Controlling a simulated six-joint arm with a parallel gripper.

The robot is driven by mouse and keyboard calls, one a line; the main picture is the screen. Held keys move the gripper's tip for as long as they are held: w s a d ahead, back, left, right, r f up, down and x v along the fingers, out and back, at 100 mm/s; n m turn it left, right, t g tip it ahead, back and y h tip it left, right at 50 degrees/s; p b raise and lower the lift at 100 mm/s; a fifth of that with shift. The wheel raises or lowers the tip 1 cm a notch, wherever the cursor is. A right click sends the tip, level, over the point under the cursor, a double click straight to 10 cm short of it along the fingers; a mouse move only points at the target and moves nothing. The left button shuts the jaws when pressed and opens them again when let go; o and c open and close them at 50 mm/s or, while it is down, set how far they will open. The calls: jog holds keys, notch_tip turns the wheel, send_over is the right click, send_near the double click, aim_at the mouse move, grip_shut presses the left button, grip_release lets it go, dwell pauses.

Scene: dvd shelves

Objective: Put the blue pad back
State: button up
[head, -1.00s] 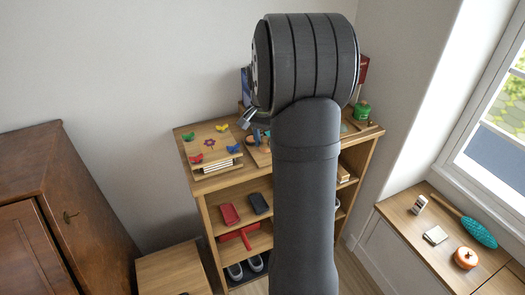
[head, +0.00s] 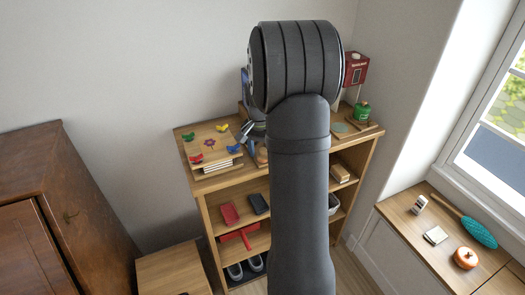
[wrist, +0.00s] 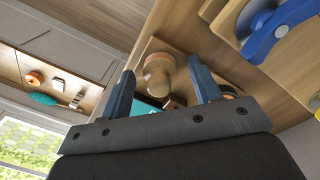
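A blue winged piece (head: 233,149) lies at the right front of a light wooden board (head: 207,143) on top of the shelf unit. A blue piece (wrist: 276,32) also shows large at the upper right of the wrist view, beside a grey round part. A dark, possibly blue, flat pad (head: 258,203) lies on the shelf below; I cannot tell which is the blue pad. My gripper (wrist: 163,90) is open, its blue-grey fingers apart. A wooden knob (wrist: 158,72) and a teal surface show between them, seemingly beyond the tips. In the head view my arm hides most of the gripper.
A red flat pad (head: 229,213) lies beside the dark one. A windowsill (head: 405,225) with several items is at right; a brown cabinet (head: 60,220) is at left.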

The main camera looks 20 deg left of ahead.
jog(key=shift+r, duration=0.1)
notch_tip(320, 180, up, 12)
jog(key=shift+a, duration=0.35)
dwell(0.4)
jog(key=f, duration=1.2)
jog(key=shift+d, duration=0.4)
notch_tip(320, 180, up, 2)
jog(key=shift+r, duration=0.95)
